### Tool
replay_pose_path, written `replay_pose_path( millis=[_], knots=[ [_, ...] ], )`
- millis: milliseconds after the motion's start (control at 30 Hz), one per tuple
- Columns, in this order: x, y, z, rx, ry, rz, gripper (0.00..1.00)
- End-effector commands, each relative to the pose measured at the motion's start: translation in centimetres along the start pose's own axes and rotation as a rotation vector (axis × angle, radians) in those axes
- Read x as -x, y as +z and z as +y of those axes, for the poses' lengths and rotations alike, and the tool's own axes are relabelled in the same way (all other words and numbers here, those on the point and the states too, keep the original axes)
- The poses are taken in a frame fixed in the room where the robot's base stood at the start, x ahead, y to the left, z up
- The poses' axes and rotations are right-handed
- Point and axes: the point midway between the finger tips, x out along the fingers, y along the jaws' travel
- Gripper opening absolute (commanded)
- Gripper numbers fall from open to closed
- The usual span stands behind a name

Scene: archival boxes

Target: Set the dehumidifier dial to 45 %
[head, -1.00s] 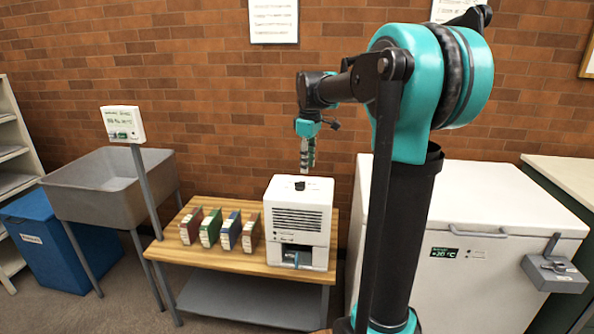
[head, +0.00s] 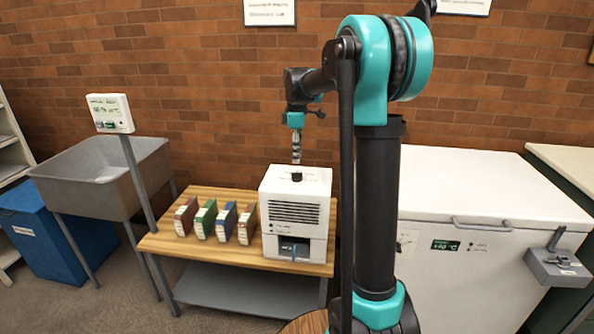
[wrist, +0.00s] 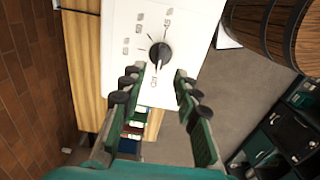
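The dehumidifier (head: 297,207) is a white box with a dark front grille, standing on the right part of a wooden table. Its black dial (wrist: 159,54) is on the top face, with a ring of printed marks around it; the numbers are too blurred to read surely. The dial also shows in the head view (head: 297,177). My gripper (wrist: 157,70) points down over the top face, its two fingers apart on either side of the near part of the dial. It is open, with nothing between the fingertips that I can see gripped. In the head view my gripper (head: 297,160) is right above the dial.
Several coloured boxes (head: 226,222) stand on the wooden table (head: 190,248) left of the dehumidifier. A grey sink (head: 95,180) with a display on a post is further left. A white chest freezer (head: 490,200) stands right, behind my arm. A wooden barrel (wrist: 265,32) shows in the wrist view.

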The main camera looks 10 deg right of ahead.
Motion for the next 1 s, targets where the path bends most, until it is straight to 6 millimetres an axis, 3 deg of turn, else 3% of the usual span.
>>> replay_pose_path(
  millis=[100, 333, 767, 1000],
  knots=[
    [-2.4, 0.0, 0.0, 0.0, 0.0, 0.0, 0.31],
    [-5.6, 0.0, 0.0, 0.0, 0.0, 0.0, 0.31],
    [-6.7, 0.0, 0.0, 0.0, 0.0, 0.0, 0.31],
    [-6.7, 0.0, 0.0, 0.0, 0.0, 0.0, 0.05]
  ],
)
